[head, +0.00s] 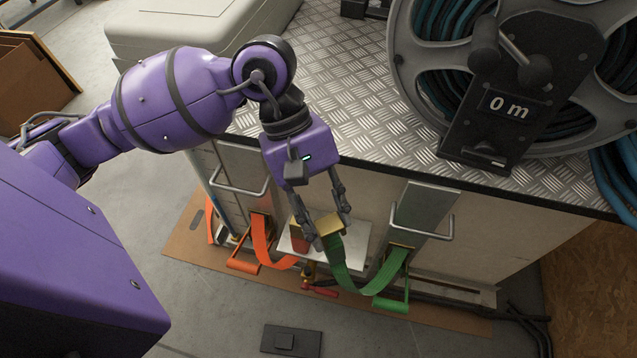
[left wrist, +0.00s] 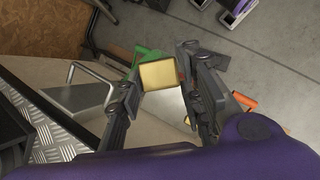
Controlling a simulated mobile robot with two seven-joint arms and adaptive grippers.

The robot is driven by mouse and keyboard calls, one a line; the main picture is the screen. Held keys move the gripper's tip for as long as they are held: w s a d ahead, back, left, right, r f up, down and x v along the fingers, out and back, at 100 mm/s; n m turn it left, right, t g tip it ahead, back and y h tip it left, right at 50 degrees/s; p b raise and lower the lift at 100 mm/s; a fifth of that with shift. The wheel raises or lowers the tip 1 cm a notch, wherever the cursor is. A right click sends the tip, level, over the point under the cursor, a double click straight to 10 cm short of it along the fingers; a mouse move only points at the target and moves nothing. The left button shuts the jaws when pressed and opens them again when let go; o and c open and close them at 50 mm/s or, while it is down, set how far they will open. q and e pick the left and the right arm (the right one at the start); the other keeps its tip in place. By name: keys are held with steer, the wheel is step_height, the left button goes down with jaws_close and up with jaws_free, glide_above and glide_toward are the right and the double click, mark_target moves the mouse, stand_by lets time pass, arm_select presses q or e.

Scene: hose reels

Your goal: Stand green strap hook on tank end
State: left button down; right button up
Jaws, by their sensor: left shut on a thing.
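My left gripper (head: 326,222) is shut on the gold-coloured green strap hook (head: 328,225), above a pale flat plate (head: 355,243) in front of the cream tank side. The green strap (head: 345,272) hangs from the hook in a slack loop to a green ratchet handle (head: 393,303) at the right. In the left wrist view the hook's square gold face (left wrist: 160,75) shows between the fingers (left wrist: 158,98), with some green behind it. Whether the hook touches the plate cannot be told. The right gripper is out of view.
An orange strap (head: 262,232) with its orange ratchet handle (head: 244,266) is left of the plate. Metal bar handles (head: 424,232) stick out from the upright brackets. A red-handled part (head: 320,291) lies below the plate. A hose reel (head: 425,90) stands on the chequered metal deck (head: 345,75) above.

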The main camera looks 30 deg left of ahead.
arm_select(q)
steer(key=s+d+n+t+p, duration=0.2)
steer(key=s+n+t+p, duration=0.25)
steer(key=n+p, duration=0.5)
steer(key=w+a+f+n+b, duration=0.2)
steer(key=w+f+b, duration=0.2)
steer(key=w+f, duration=0.9)
steer(key=shift+w, duration=0.15)
steer(key=c, duration=1.3)
jaws_free()
steer(key=shift+a+f, duration=0.1)
steer(key=shift+o, duration=0.5)
